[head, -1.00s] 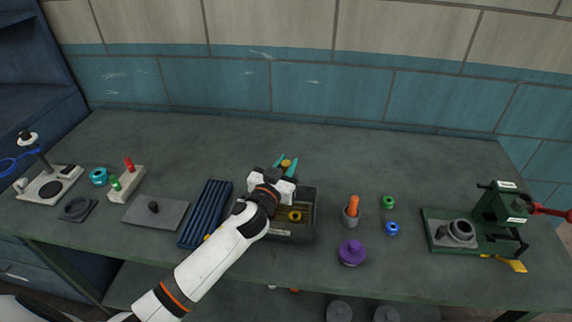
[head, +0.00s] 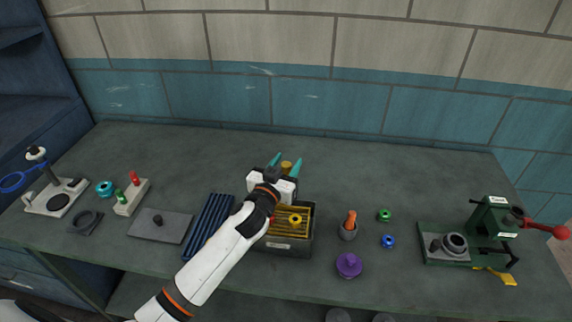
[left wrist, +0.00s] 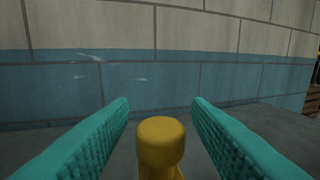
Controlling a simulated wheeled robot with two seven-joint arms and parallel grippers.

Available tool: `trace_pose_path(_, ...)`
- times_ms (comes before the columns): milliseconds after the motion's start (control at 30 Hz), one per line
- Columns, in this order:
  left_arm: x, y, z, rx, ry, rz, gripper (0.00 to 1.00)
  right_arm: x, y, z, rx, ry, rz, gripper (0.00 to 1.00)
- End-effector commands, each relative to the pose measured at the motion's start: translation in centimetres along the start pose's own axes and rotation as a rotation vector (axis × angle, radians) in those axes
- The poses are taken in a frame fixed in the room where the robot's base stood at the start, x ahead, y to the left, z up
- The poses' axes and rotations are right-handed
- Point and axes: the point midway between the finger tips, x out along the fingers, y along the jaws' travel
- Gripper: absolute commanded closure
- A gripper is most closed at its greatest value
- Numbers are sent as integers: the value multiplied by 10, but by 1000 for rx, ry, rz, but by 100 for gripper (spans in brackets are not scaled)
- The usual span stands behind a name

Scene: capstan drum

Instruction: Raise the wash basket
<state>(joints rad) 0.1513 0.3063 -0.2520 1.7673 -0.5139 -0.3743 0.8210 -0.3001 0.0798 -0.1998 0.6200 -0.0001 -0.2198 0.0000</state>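A yellow slatted basket (head: 272,243) sits in a dark grey open tub (head: 284,251) in the middle of the bench. Its slats show close to the tub's rim, and a yellow ring-shaped piece (head: 295,219) shows over them. My left gripper (head: 286,161) is behind the tub's back side, with its teal fingers apart. A yellow round-topped knob (left wrist: 161,135) stands between the fingers in the left wrist view, with a gap visible on each side. My left arm hides the tub's left part. My right gripper is not in view.
A dark blue ribbed tray (head: 208,228) lies left of the tub. A green press (head: 490,220) stands far right. The bench behind is clear.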

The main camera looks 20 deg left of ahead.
Motion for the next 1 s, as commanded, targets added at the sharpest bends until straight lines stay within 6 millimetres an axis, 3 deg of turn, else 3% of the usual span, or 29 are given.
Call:
trace_pose_path(267,-17,0,-4,1,4,-1,55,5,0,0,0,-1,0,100)
trace_pose_path(700,-103,0,-3,-1,2,-1,55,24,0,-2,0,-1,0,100)
trace_pose_path(1000,-121,0,0,-1,0,0,55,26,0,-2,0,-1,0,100)
